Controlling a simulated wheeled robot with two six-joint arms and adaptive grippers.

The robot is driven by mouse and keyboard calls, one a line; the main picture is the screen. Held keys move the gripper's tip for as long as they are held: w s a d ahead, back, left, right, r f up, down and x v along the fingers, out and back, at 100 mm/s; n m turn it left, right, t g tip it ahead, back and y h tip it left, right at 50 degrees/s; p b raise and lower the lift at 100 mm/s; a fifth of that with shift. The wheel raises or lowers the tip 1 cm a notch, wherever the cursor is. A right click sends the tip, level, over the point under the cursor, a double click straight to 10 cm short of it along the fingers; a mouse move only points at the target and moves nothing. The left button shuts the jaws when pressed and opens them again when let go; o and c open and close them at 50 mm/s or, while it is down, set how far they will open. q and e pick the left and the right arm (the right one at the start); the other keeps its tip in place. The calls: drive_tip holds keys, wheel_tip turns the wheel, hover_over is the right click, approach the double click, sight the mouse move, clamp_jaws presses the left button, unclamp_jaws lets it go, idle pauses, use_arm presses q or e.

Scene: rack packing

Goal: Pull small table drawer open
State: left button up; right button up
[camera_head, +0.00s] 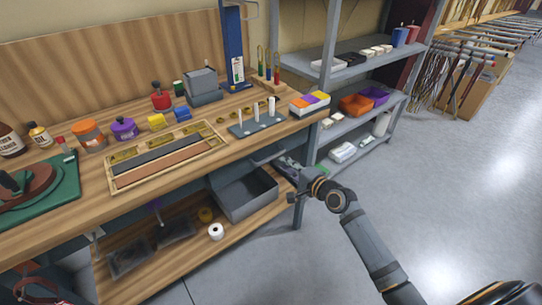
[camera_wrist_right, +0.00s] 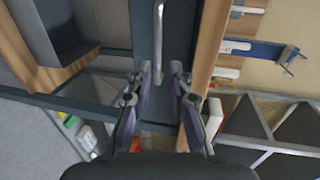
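The small table drawer is under the bench top at its right end; its dark blue-grey front (camera_wrist_right: 178,22) fills the middle of the right wrist view. A pale metal bar handle (camera_wrist_right: 158,45) runs up the picture on that front. My right gripper (camera_wrist_right: 160,72) is open, its fingertips on either side of the handle's line; I cannot tell whether they touch it. In the head view my right gripper (camera_head: 283,161) is at the bench's right front edge and hides most of the drawer. How far the drawer stands out is unclear. My left gripper is not visible.
The wooden bench top (camera_head: 60,215) holds jars, a framed tray and a peg rack (camera_head: 256,124). A grey open bin (camera_head: 248,205) sits below, beside my right gripper. A metal shelf unit (camera_head: 328,60) stands close right. The floor (camera_head: 440,190) is open on the right.

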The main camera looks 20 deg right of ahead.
sight(272, 157)
drive_tip(key=b+x, duration=0.1)
drive_tip(key=x, duration=0.7)
drive_tip(key=shift+d+f, duration=0.1)
drive_tip(key=shift+d, duration=0.05)
drive_tip(key=shift+w+f, duration=0.1)
drive_tip(key=shift+w, duration=0.15)
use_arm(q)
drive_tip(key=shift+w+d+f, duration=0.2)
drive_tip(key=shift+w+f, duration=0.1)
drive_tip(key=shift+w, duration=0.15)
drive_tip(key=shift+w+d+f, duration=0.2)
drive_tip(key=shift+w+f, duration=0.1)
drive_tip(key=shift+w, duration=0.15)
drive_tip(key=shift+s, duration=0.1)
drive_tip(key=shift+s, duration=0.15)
use_arm(e)
clamp_jaws()
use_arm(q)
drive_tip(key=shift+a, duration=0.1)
